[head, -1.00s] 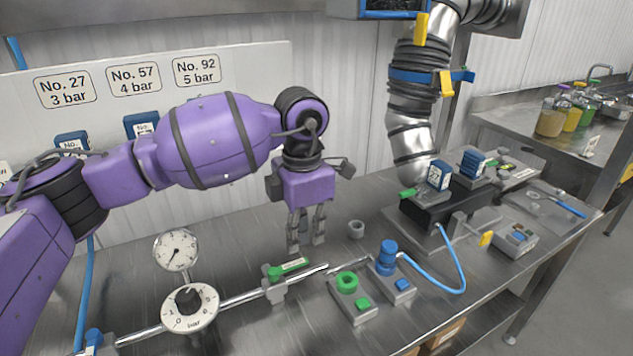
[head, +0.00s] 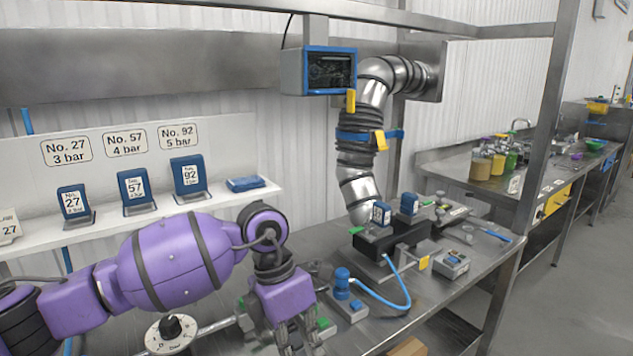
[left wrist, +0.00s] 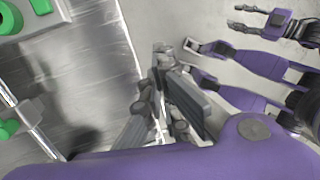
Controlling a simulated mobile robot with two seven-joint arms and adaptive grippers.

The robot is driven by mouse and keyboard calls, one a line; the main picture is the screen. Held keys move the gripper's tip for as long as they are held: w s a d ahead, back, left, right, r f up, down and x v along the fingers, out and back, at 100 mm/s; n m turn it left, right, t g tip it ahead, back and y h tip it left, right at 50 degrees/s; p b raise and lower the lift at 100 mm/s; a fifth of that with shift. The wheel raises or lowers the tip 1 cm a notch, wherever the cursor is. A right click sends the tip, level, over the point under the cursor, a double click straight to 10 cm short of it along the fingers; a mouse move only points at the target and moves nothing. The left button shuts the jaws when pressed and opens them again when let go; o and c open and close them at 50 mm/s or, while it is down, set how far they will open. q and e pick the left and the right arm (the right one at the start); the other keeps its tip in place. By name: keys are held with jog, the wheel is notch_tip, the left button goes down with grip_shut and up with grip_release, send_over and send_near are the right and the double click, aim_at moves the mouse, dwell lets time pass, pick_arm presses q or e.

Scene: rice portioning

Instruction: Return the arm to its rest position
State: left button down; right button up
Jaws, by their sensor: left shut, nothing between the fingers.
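My left gripper (head: 298,346) hangs at the bottom of the head view, below my purple left arm, in front of the metal bench (head: 462,290). Its fingertips are partly cut off by the frame edge. In the left wrist view its dark fingers (left wrist: 160,65) are shut with nothing between them, and the bench edge runs beside them. What looks like my right gripper (left wrist: 240,17) shows at the upper right of the left wrist view, over the floor, with its fingers apart and empty. My right arm is not in the head view.
A white dial (head: 170,334) and a blue-topped button box (head: 345,290) stand near my left gripper. A black block (head: 392,240) with blue-and-white boxes is further right, under the silver duct (head: 357,180). A shelf (head: 110,232) holds blue numbered packs. The right-hand floor is open.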

pick_arm(q)
jog(key=s+d+n+g+h+p, duration=0.1)
jog(key=s+d+n+g+h, duration=0.35)
jog(key=s+d+h, duration=0.9)
jog(key=w+a+r+n+t+h+p, duration=0.1)
jog(key=w+a+n+t+h, duration=0.15)
jog(key=n+t, duration=0.5)
jog(key=w+a+n+t+h+p, duration=0.1)
jog(key=w+n+t, duration=0.3)
jog(key=n+t, duration=0.4)
jog(key=a+f+n+t+y, duration=0.7)
jog(key=a+f+n+y, duration=0.45)
jog(key=n, duration=0.45)
jog(key=s+a+f+n+g+y, duration=0.4)
jog(key=s+a+f, duration=0.3)
jog(key=s+f, duration=0.2)
jog(key=s+a+f+n+g+y+p, duration=0.1)
jog(key=s+a+f+n+g+y, duration=0.2)
jog(key=s+a+f+n, duration=0.4)
jog(key=s+a+f+y, duration=0.1)
jog(key=s+f, duration=0.2)
jog(key=s, duration=0.4)
jog(key=shift+s+a+f+g, duration=0.2)
jog(key=shift+g, duration=0.2)
pick_arm(e)
jog(key=r, duration=0.1)
jog(key=w+a+r, duration=0.1)
jog(key=r, duration=0.2)
jog(key=shift+w+a, duration=0.2)
jog(key=shift+w, duration=0.1)
